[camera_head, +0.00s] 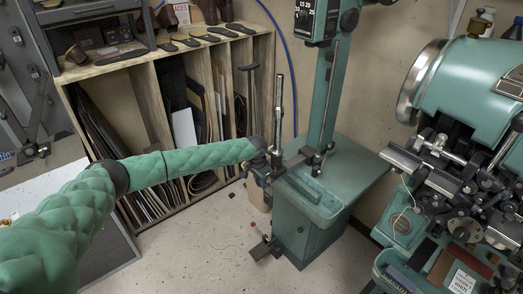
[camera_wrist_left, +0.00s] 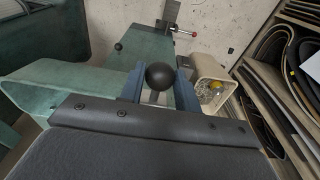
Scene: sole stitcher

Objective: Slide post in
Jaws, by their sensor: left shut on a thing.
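A slim silver post (camera_head: 279,105) stands upright at the left edge of the green machine. My left gripper (camera_head: 265,167) is at its lower part, in front of the machine's table. In the left wrist view my left gripper (camera_wrist_left: 160,88) has its two blue fingers closed on a round black knob (camera_wrist_left: 160,75) with a short metal shank below it. How the knob joins the post is hidden by the gripper in the head view. My right gripper is not in view.
The green machine's trough (camera_head: 310,197) and column (camera_head: 327,95) stand right of the gripper. A beige bin (camera_head: 259,195) is below, with a red-tipped lever (camera_head: 252,224) near the floor. A wooden shelf (camera_head: 155,110) is behind. Another green machine (camera_head: 455,85) stands right.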

